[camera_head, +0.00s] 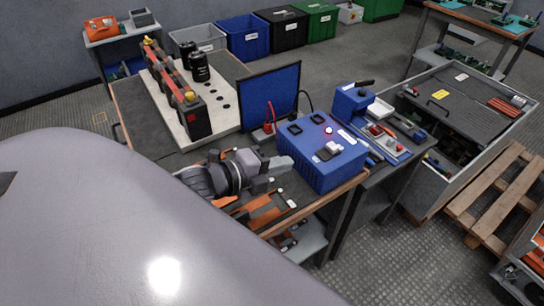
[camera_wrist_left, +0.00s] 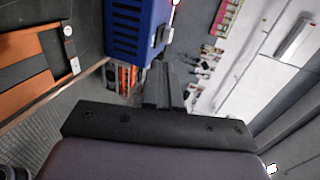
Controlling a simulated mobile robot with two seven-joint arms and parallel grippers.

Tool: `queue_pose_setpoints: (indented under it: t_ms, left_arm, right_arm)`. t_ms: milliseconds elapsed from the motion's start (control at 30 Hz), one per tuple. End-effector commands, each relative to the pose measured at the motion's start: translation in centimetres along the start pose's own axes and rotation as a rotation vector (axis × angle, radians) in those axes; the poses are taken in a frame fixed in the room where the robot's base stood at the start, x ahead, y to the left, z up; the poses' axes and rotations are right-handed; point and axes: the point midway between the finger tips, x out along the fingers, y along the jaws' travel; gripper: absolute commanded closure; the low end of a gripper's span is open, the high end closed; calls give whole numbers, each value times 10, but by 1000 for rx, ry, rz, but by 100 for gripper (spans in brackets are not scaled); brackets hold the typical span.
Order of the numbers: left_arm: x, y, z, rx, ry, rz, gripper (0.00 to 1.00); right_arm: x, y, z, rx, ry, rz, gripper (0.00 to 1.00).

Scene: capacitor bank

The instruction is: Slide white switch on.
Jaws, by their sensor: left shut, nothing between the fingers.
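The white switch (camera_head: 328,150) sits on the top of a blue box (camera_head: 338,168) at the near edge of the workbench, in the head view. A small red light (camera_head: 328,130) glows on the same top face. My left gripper (camera_head: 286,163) is shut and empty, just left of the box, with its fingertips pointing towards it. Whether they touch the box is not clear. In the left wrist view the shut fingers (camera_wrist_left: 164,88) point towards the blue box (camera_wrist_left: 132,28); I cannot make out the switch there for certain. My right gripper is not in view.
A blue panel (camera_head: 272,94) with red and black cables stands behind the box. A smaller blue device (camera_head: 352,103) and a tool tray are to its right. Black capacitors (camera_head: 199,67) stand at the back left. Orange tools (camera_head: 262,214) lie below my gripper.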

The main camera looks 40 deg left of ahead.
Motion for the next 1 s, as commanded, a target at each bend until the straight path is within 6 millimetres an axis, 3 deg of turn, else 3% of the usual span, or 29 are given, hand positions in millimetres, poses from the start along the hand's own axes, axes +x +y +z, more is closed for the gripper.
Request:
queue_pose_setpoints:
  t_ms: [300,1000]
  left_arm:
    - [-20,0,0,0,-1,1,100]
    - [-21,0,0,0,-1,1,100]
  right_arm:
    - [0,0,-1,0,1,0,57]
    - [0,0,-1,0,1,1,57]
